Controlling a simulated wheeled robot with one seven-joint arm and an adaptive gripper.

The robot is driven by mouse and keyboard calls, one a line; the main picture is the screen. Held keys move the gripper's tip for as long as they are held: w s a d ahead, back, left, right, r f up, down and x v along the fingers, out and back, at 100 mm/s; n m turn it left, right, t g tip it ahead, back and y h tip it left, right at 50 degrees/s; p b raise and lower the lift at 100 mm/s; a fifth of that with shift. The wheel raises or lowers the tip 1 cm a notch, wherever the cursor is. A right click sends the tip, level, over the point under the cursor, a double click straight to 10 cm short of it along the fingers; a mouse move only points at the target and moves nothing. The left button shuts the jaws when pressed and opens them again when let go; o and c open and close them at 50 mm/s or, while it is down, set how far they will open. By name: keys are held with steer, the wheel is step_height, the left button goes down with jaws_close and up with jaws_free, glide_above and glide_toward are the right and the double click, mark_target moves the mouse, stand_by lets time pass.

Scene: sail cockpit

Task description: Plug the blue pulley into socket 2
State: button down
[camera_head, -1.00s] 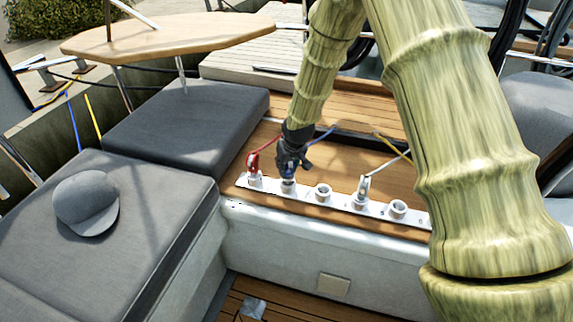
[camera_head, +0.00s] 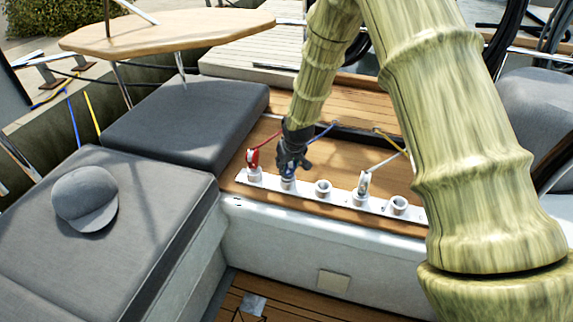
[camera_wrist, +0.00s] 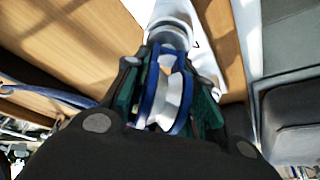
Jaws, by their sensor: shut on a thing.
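My gripper (camera_head: 290,168) is shut on the blue pulley, which shows between the fingers in the wrist view (camera_wrist: 165,95) with blue side plates and a white wheel. In the head view the pulley is mostly hidden by my gripper. Its lower end is at the second socket from the left (camera_head: 288,184) on the white strip (camera_head: 308,196). In the wrist view the socket's round rim (camera_wrist: 170,35) lies directly beyond the pulley's far end. I cannot tell how deep the pulley sits in it. A blue rope (camera_head: 322,133) runs from it to the back right.
A red pulley (camera_head: 253,160) stands in the leftmost socket, close beside my gripper. A white pulley (camera_head: 363,184) stands in the fourth socket. The third (camera_head: 322,188) and fifth (camera_head: 398,205) sockets are empty. A grey cap (camera_head: 85,198) lies on the left cushion.

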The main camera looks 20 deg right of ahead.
steer(key=shift+f, duration=0.35)
steer(key=c, duration=1.1)
jaws_free()
steer(key=shift+r, duration=0.1)
steer(key=v, duration=1.2)
